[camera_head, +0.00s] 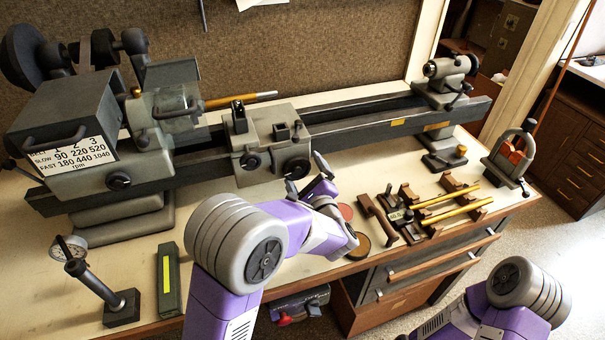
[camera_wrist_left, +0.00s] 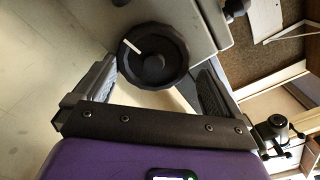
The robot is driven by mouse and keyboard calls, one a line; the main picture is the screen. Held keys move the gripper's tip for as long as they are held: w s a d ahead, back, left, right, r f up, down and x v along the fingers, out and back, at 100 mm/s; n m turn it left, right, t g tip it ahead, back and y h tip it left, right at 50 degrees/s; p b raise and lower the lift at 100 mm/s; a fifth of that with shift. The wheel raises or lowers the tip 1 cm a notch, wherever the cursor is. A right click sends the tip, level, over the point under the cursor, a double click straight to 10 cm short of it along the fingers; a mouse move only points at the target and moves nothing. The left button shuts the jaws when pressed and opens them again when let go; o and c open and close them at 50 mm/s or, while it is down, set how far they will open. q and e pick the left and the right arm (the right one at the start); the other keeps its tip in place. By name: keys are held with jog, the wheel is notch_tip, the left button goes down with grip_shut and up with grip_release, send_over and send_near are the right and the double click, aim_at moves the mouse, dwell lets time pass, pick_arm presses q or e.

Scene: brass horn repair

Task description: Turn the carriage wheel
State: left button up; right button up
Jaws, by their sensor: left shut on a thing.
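The carriage wheel (camera_head: 297,168) is a dark round handwheel on the front of the grey lathe carriage (camera_head: 268,128). In the left wrist view the wheel (camera_wrist_left: 153,62) is black with a scalloped rim and a white mark at its upper left. My left gripper (camera_head: 307,179) reaches it from the front, and its fingers (camera_wrist_left: 155,80) stand on either side of the rim, shut on it. In the head view the fingers partly hide the wheel. Part of my right arm shows at the lower right, but its gripper is out of view.
The lathe bed (camera_head: 365,117) runs to the tailstock (camera_head: 447,82) at the right. A smaller dark knob (camera_head: 252,161) sits left of the wheel. Wooden-handled tools and brass rods (camera_head: 452,197) lie right of my left gripper. A dial gauge stand (camera_head: 121,307) and a green box (camera_head: 168,281) stand at the front left.

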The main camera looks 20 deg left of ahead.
pick_arm(q)
jog(key=shift+d+r, duration=0.1)
jog(key=shift+r, duration=0.05)
jog(key=p+v, duration=0.1)
jog(key=v, duration=0.6)
jog(key=shift+s, duration=0.3)
